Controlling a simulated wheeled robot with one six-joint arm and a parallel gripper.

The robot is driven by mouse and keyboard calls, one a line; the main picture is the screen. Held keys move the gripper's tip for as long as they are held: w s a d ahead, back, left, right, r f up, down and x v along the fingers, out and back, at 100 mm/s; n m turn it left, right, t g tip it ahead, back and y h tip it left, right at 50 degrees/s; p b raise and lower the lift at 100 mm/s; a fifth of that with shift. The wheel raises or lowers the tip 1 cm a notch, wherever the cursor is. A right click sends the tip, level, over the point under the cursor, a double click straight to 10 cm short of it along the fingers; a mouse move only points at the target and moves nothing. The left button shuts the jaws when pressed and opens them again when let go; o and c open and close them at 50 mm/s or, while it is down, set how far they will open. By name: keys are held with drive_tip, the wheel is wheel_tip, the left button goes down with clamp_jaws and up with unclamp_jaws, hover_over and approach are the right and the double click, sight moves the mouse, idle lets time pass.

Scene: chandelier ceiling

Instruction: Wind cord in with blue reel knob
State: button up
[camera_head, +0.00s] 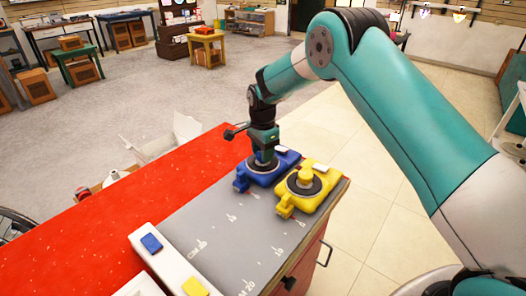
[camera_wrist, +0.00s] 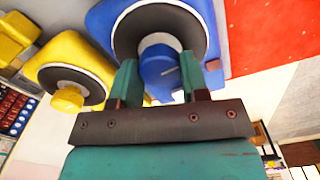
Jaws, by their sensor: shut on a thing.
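The blue reel (camera_head: 243,181) lies at the far end of the grey board, with a dark round disc on top. My gripper (camera_head: 264,160) points down onto the middle of this reel. In the wrist view my gripper (camera_wrist: 160,78) has its two fingers on either side of the blue knob (camera_wrist: 157,60), shut on it. The knob stands at the centre of the dark disc (camera_wrist: 183,24). In the head view my gripper hides the knob. I cannot make out a cord in either view.
A yellow reel (camera_head: 311,203) with a yellow knob lies close to the right of the blue one. The grey board (camera_head: 225,232) has ruler marks. A white bar (camera_head: 172,267) with a blue block (camera_head: 151,243) and a yellow block (camera_head: 195,287) crosses its near end.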

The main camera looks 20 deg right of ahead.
drive_tip(key=shift+w+r+m, duration=0.15)
drive_tip(key=shift+m, duration=0.45)
drive_tip(key=o, duration=0.8)
drive_tip(key=shift+o, duration=0.6)
wheel_tip(320, 180, up, 17)
drive_tip(key=b, duration=0.1)
drive_tip(key=shift+r+b, duration=0.15)
drive_tip(key=shift+b, duration=0.2)
